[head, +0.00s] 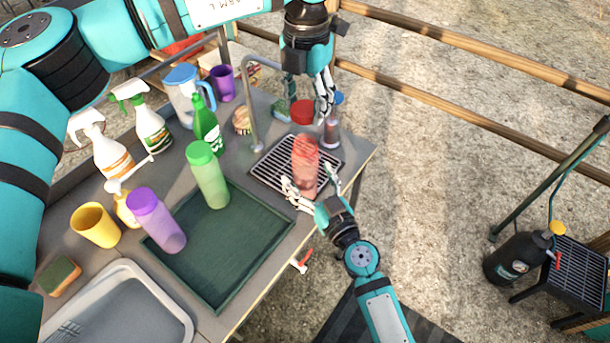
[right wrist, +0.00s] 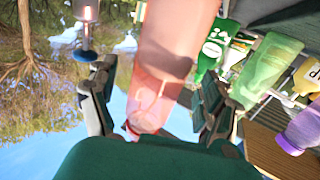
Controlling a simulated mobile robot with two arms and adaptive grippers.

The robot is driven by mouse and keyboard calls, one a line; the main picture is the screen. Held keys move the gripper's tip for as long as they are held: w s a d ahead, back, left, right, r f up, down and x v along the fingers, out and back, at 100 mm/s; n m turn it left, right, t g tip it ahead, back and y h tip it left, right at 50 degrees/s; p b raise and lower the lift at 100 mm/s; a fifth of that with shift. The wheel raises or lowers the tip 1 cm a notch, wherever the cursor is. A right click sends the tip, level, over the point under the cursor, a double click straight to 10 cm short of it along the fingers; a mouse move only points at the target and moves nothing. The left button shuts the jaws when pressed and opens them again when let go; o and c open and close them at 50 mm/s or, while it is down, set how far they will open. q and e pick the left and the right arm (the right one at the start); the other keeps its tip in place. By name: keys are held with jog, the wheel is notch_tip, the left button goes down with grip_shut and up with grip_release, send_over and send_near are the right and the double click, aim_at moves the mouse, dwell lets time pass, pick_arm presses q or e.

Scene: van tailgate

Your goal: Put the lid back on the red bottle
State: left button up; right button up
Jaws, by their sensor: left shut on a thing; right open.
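The red bottle (head: 305,160) is translucent and stands upright on the black drying rack, its top without a lid. My right gripper (head: 308,181) is open, with its fingers on either side of the bottle's lower part. In the right wrist view the bottle (right wrist: 172,60) shows between the spread fingers (right wrist: 158,76). The red lid (head: 302,111) is at the fingertips of my left gripper (head: 310,104), above and beyond the bottle. The left gripper is shut on it; the fingers partly hide the hold.
A small blue-capped jar (head: 331,132) stands close beyond the bottle. A faucet (head: 254,110), a green bottle (head: 207,178) and a purple bottle (head: 157,222) stand to the left. The green tray (head: 225,262) has bare room. The counter edge is close on the right.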

jog(key=shift+x, duration=1.15)
jog(key=shift+c, duration=0.4)
grip_shut()
pick_arm(q)
jog(key=shift+f, duration=2.5)
jog(key=shift+f, duration=0.1)
jog(key=shift+f, duration=0.8)
jog(key=shift+f, duration=0.55)
